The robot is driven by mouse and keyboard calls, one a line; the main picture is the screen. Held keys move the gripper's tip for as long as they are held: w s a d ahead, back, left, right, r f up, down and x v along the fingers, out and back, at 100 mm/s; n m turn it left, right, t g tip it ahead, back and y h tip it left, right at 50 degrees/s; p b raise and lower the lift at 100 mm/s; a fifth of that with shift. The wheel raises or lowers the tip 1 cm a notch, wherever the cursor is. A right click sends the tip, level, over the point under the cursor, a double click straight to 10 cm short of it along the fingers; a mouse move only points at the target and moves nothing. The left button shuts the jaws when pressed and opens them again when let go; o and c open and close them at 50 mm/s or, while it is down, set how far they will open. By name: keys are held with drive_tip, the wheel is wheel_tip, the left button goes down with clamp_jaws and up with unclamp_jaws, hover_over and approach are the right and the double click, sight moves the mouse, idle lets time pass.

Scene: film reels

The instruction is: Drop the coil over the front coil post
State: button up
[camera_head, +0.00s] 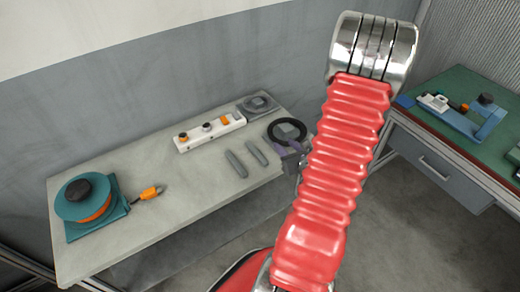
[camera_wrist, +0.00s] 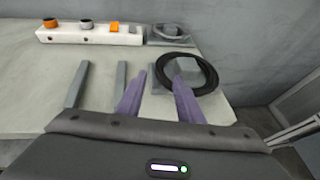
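The black coil (camera_head: 272,127) is a thin ring near the right end of the grey table. In the wrist view the coil (camera_wrist: 213,76) lies over a grey square base (camera_wrist: 184,74); I cannot tell whether it rests on it. My gripper (camera_head: 290,148) is low at the table's right end, just in front of the coil. Its two purple fingers (camera_wrist: 160,77) are apart in the wrist view, with the coil's left rim showing between their tips and the right finger overlapping the ring. A second grey base with a round grey piece (camera_wrist: 168,31) stands behind.
Two grey bars (camera_head: 236,163) (camera_head: 257,153) are left of my gripper. A white strip with knobs (camera_head: 190,143) is behind them. A teal reel unit (camera_head: 112,212) and an orange-tipped plug (camera_head: 151,191) are at the left. A green-topped bench (camera_head: 463,82) is at the right. The table's middle is clear.

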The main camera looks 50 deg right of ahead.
drive_tip(key=w+a+r+n+y, duration=0.5)
drive_tip(key=a+r+n, duration=0.15)
drive_tip(key=a, duration=0.45)
drive_tip(key=w+a+r+n+y, duration=0.5)
drive_tip(key=a+n, duration=0.2)
drive_tip(key=a, duration=0.3)
drive_tip(key=s+a+r+n+g+y, duration=0.1)
drive_tip(key=a+r+n+g+y, duration=0.2)
drive_tip(key=a+n, duration=0.5)
drive_tip(key=s+a+r+n+g+h, duration=0.25)
drive_tip(key=s+a+n+g, duration=0.25)
drive_tip(key=s+a+n, duration=0.55)
drive_tip(key=s+r+n+t+h, duration=0.1)
drive_tip(key=s+r+n+h, duration=0.2)
drive_tip(key=r+n+h, duration=0.2)
drive_tip(key=shift+d+r+n, duration=0.2)
drive_tip(key=shift+r+n, duration=1.1)
drive_tip(key=shift+n, duration=0.5)
